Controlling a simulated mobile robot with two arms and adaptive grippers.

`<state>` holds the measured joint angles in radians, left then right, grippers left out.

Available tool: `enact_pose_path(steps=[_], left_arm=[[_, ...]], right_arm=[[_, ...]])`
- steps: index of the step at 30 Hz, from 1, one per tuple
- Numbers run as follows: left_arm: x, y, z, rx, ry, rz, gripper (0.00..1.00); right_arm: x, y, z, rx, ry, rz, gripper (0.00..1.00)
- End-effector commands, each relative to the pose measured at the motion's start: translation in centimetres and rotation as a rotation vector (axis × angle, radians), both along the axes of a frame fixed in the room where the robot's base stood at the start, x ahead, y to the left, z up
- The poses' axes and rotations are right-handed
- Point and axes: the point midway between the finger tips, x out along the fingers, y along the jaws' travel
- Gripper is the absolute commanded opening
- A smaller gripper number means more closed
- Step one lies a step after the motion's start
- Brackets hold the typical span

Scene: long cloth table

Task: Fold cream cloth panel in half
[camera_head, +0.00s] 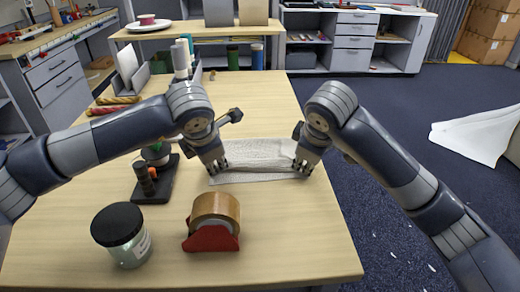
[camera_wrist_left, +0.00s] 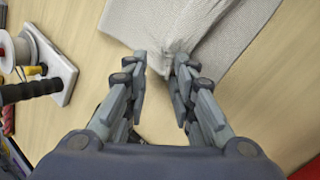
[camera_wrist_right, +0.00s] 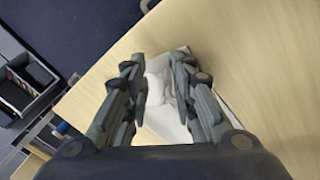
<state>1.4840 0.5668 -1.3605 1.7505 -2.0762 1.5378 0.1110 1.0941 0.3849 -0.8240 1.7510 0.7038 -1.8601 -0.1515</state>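The cream cloth panel (camera_head: 255,160) lies on the wooden table, off-white and finely textured, with rumpled layers along its right part. My left gripper (camera_head: 217,166) is at its left end. My right gripper (camera_head: 302,168) is at the cloth's right end. In the right wrist view pale cloth (camera_wrist_right: 165,110) shows between its separated fingers (camera_wrist_right: 160,66). Whether either gripper touches the cloth is unclear.
A tape dispenser (camera_head: 213,225) and a black-lidded jar (camera_head: 121,235) stand at the table's front. A black stand with spools (camera_head: 155,180) is left of the cloth. Several spools stand farther back. The table's right edge is close to my right gripper.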

Motion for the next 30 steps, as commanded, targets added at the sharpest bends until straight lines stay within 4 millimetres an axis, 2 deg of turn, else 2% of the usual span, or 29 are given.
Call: enact_pose_path(steps=[11, 18, 30], left_arm=[[-0.2, 0.0, -0.1, 0.001, 0.005, -0.002, 0.37], [-1.3, -0.1, 3.0, -0.001, 0.001, -0.003, 0.37], [-5.2, -0.1, 7.9, 0.0, 0.003, -0.002, 0.37]], right_arm=[[-0.1, 0.0, -0.1, -0.001, 0.004, 0.002, 0.37], [-1.2, 0.1, 3.0, 0.001, 0.0, 0.004, 0.37], [-5.1, 0.0, 8.1, -0.003, -0.004, 0.002, 0.37]])
